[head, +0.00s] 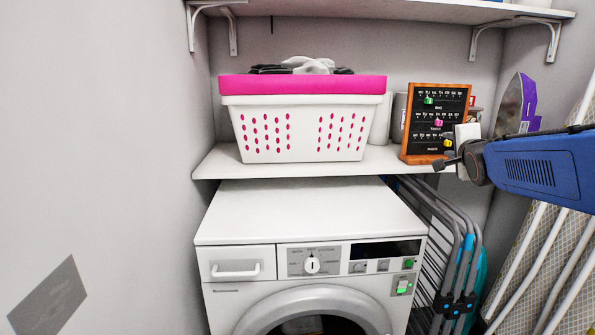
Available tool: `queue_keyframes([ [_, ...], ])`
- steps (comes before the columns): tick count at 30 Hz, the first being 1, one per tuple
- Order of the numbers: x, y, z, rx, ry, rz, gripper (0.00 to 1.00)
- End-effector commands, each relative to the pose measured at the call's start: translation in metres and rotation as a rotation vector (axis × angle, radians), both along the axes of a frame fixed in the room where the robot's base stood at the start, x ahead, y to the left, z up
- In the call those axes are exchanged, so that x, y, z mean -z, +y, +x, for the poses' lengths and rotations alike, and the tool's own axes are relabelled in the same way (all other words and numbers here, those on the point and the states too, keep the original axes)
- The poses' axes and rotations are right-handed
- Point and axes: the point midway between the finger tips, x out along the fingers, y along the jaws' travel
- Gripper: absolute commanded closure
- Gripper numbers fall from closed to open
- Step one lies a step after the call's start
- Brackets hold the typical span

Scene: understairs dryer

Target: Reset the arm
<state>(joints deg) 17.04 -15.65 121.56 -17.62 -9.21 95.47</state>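My arm, blue with a dark grey end, reaches in from the right edge. My gripper (450,162) is at its left end, in front of the right end of the shelf and close to the lower right corner of a black board in the picture. The gripper is seen from the side and small, so I cannot tell whether its fingers are open or shut. No held object can be made out. I cannot tell whether it touches the board or the shelf.
A white shelf (290,167) holds a white and pink laundry basket (300,118) and a wood-framed black board (436,115). Below is a white dryer (310,210). Grey folded racks (462,235) and an ironing board (540,262) stand at right. Another shelf (400,10) is above.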

Motion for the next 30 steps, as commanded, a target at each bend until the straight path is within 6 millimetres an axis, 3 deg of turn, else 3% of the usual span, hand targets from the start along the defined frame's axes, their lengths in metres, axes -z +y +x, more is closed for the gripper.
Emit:
queue_keyframes([
  [11, 0.102, 0.075, -0.122, -0.2, 0.487, -0.452, 0.67],
  [21, 0.199, 0.137, -0.253, -0.62, 0.83, -0.837, 0.67],
  [24, 0.221, 0.15, -0.288, -0.757, 0.888, -0.93, 0.67],
  [30, 0.251, 0.167, -0.338, -0.966, 0.946, -1.057, 0.67],
])
